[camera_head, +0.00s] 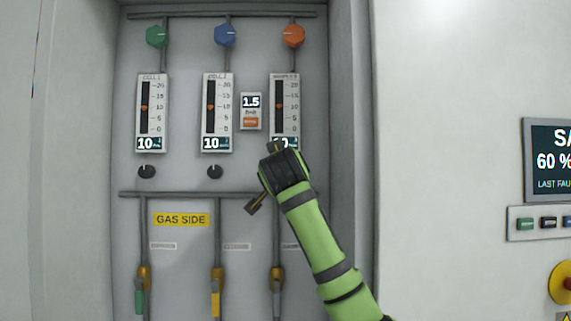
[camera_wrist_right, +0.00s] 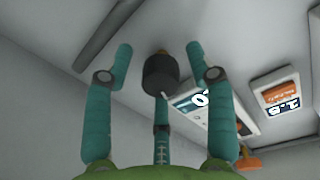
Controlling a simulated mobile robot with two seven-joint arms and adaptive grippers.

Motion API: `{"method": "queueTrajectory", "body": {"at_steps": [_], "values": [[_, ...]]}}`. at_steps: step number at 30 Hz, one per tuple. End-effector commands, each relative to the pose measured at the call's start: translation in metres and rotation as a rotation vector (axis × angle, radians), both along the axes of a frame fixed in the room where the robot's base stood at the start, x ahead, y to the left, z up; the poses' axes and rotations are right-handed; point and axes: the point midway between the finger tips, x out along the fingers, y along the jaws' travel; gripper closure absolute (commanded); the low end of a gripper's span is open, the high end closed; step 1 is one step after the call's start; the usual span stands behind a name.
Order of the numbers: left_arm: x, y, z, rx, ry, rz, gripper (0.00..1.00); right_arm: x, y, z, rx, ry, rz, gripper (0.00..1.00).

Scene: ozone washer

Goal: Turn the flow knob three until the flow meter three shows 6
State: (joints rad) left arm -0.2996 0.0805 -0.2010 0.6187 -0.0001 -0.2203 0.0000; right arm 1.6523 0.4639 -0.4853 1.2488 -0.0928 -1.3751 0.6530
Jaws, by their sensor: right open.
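Flow meter three (camera_head: 285,100) is the rightmost of the white gauges in the head view. Its orange marker sits near 10; its digital readout is partly covered by my gripper, with a 0 showing. Flow knob three is hidden behind my right gripper (camera_head: 265,175) there. In the right wrist view the black knob (camera_wrist_right: 160,75) stands out from the panel, between the spread teal fingers of my right gripper (camera_wrist_right: 160,53). The side fingers stand apart from it, and a third finger lies below it. The meter's lower end (camera_wrist_right: 190,104) shows upside down beside it. My left gripper is out of view.
Two similar meters, (camera_head: 151,112) and (camera_head: 217,112), read 10, with black knobs (camera_head: 147,172) and (camera_head: 215,172) below. A small 1.5 display (camera_head: 251,111) sits beside meter three. A horizontal pipe (camera_head: 180,194) runs below the knobs. The cabinet side wall (camera_head: 350,130) is close to my right arm.

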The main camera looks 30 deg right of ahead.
Motion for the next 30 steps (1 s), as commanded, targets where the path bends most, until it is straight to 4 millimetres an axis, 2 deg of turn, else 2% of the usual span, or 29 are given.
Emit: {"method": "queueTrajectory", "body": {"at_steps": [9,10,11,12,14,23,30], "values": [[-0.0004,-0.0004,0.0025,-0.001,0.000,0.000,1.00,0.0042,-0.0027,-0.0011,0.000,0.000,0.001,0.44],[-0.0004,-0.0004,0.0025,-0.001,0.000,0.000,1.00,0.0042,-0.0027,-0.0010,0.001,-0.001,0.001,0.48],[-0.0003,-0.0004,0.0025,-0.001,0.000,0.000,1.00,0.0042,-0.0025,-0.0010,0.000,0.000,0.001,0.60],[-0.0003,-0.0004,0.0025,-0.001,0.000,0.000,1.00,0.0042,-0.0026,-0.0009,0.000,0.000,0.001,0.76],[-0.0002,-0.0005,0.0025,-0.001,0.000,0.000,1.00,0.0041,-0.0025,-0.0009,0.000,0.000,0.001,1.00],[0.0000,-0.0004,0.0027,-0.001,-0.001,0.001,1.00,0.0039,-0.0026,-0.0007,-0.009,0.005,0.001,1.00],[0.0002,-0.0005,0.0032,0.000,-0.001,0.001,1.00,0.0040,-0.0021,-0.0004,-0.080,0.048,0.002,1.00]]}}
